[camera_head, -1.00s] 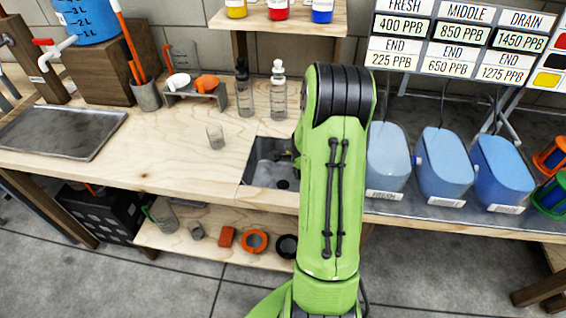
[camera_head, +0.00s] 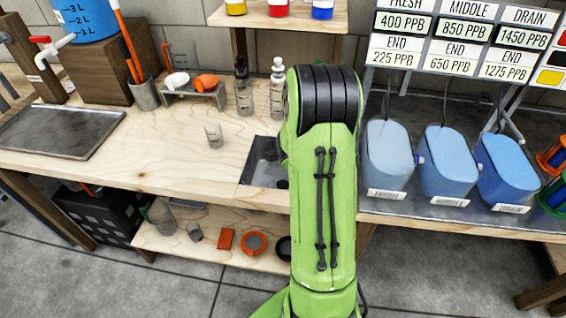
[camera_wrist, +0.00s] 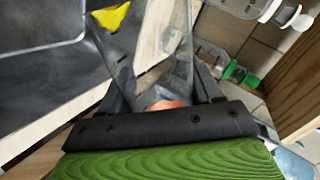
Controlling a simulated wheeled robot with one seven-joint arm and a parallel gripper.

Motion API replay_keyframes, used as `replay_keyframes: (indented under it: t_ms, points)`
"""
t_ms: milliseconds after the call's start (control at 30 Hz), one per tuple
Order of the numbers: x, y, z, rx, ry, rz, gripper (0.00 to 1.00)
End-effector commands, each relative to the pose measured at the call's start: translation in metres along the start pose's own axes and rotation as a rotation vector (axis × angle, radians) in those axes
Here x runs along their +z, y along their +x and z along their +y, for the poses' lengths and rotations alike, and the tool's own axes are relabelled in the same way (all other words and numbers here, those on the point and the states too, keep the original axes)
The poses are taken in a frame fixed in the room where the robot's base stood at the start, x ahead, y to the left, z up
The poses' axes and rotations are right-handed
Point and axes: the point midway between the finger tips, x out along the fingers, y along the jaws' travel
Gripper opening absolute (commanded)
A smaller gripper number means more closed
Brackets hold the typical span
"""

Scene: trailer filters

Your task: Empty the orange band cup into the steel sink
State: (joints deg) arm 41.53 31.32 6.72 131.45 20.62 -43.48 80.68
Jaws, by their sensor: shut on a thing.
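In the wrist view my gripper (camera_wrist: 163,98) is shut on a clear cup (camera_wrist: 172,72) with an orange patch low between the fingers, which fits the orange band cup. Its wall runs up the picture; I cannot tell its tilt or contents. The dark grey steel sink (camera_wrist: 45,65) fills the upper left of the wrist view, beside the cup. In the head view the sink (camera_head: 262,165) is a square basin in the wooden bench, its right part covered by my green arm. My gripper and the held cup are hidden behind the arm there.
A small clear cup (camera_head: 214,136) stands on the bench left of the sink. Clear bottles (camera_head: 244,95) stand behind it, beside a small rack (camera_head: 195,92). Blue bins (camera_head: 388,157) line the right side. A yellow patch (camera_wrist: 112,16) shows beside the held cup.

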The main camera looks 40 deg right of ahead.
Motion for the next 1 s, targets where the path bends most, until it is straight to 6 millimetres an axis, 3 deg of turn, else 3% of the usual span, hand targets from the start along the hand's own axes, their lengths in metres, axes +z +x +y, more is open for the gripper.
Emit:
replay_keyframes:
  t_ms: [1000]
  points:
    - [0.0041,-0.0033,-0.0062,-0.001,-0.097,0.055,0.32]
